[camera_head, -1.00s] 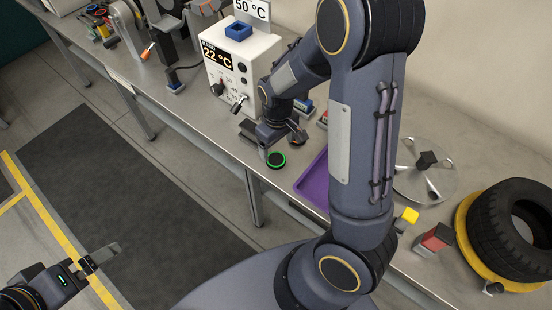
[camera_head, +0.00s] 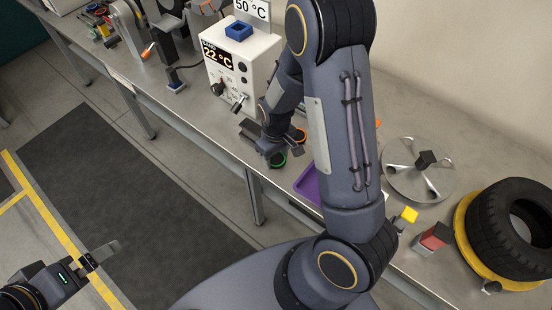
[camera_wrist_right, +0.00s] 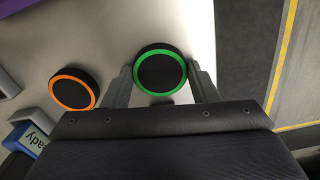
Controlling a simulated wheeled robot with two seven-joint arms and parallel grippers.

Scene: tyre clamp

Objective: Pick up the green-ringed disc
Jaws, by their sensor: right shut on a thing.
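The green-ringed disc (camera_wrist_right: 160,72) is black with a bright green ring and lies near the table's front edge. In the head view the green-ringed disc (camera_head: 277,160) is partly hidden behind my right gripper. My right gripper (camera_wrist_right: 161,86) is shut on the disc, one finger on each side of it, in the right wrist view. In the head view my right gripper (camera_head: 270,148) is low at the table, below the white box. My left gripper (camera_head: 103,257) is at the lower left, away from the table, over the floor; its fingers are hard to tell apart.
An orange-ringed disc (camera_wrist_right: 74,89) lies close beside my right gripper. A white temperature box (camera_head: 243,68) stands behind it. A purple tray (camera_head: 308,184), a round metal plate (camera_head: 418,181) and a tyre (camera_head: 515,222) are to the right.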

